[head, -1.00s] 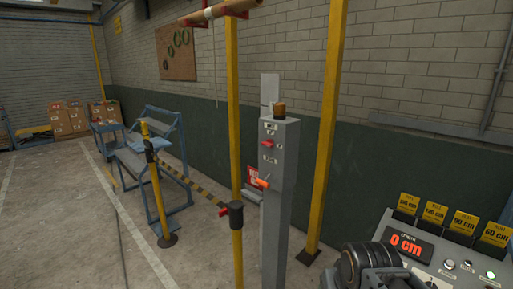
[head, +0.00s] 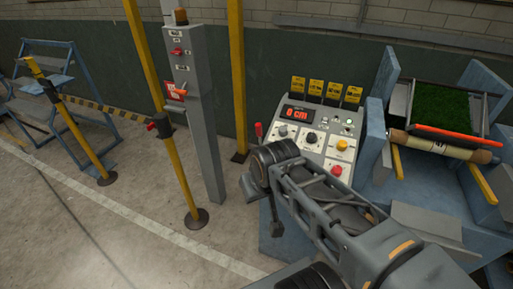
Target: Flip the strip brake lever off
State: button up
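A small red-handled lever (head: 258,130) stands upright at the left edge of the sloped control console (head: 318,152). A grey post (head: 203,135) to its left carries a red knob (head: 177,52) and an orange-red lever handle (head: 176,93). The labels are too small to read, so I cannot tell which of these is the strip brake lever. My arm crosses the lower right, with a dark joint in front of the console's left part. My gripper's fingertips cannot be made out.
The console has a red display reading 0 cm, several knobs and buttons, and yellow tags (head: 315,88) along its top. Right of it, a blue machine holds green turf (head: 455,108) and a roller (head: 440,146). A yellow barrier post (head: 178,170) stands left.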

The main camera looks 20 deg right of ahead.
aim_at(258, 125)
jog(key=u, duration=0.8)
jog(key=i, duration=0.8)
jog(key=z, duration=1.75)
jog(key=k, duration=0.4)
jog(key=u, duration=0.65)
jog(key=k, duration=0.95)
jog(key=i, duration=0.8)
jog(key=u, duration=0.2)
